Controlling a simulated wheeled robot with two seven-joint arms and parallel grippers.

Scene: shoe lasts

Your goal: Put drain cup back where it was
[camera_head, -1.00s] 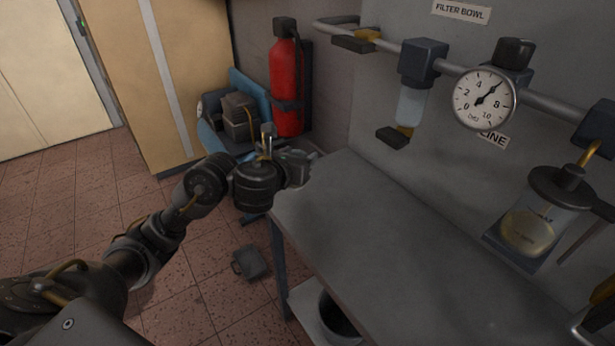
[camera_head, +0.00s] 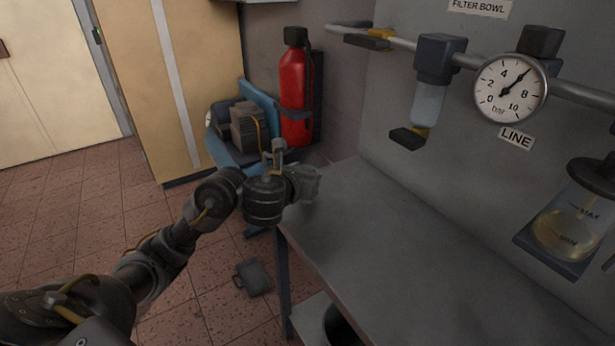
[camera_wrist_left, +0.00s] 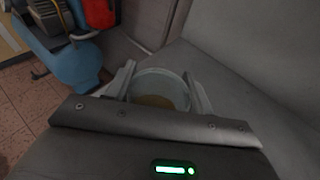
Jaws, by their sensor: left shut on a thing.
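My left gripper (camera_head: 306,182) is near the table's far left corner in the head view. In the left wrist view, its two fingers (camera_wrist_left: 160,75) are shut on the sides of a pale round cup (camera_wrist_left: 157,86). The cup's rim faces the wrist camera, and a brownish yellow patch that looks like liquid shows inside it. In the head view the cup is mostly hidden by the gripper. I cannot tell whether it touches the table. The filter bowl (camera_head: 427,103) hangs from the pipe on the wall above a small dark bracket (camera_head: 408,138). My right gripper is not in view.
The grey table (camera_head: 420,265) has a clear top. A pressure gauge (camera_head: 511,88) and a bowl with yellow liquid (camera_head: 565,233) are on the wall. A dark case (camera_head: 253,278) lies on the floor.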

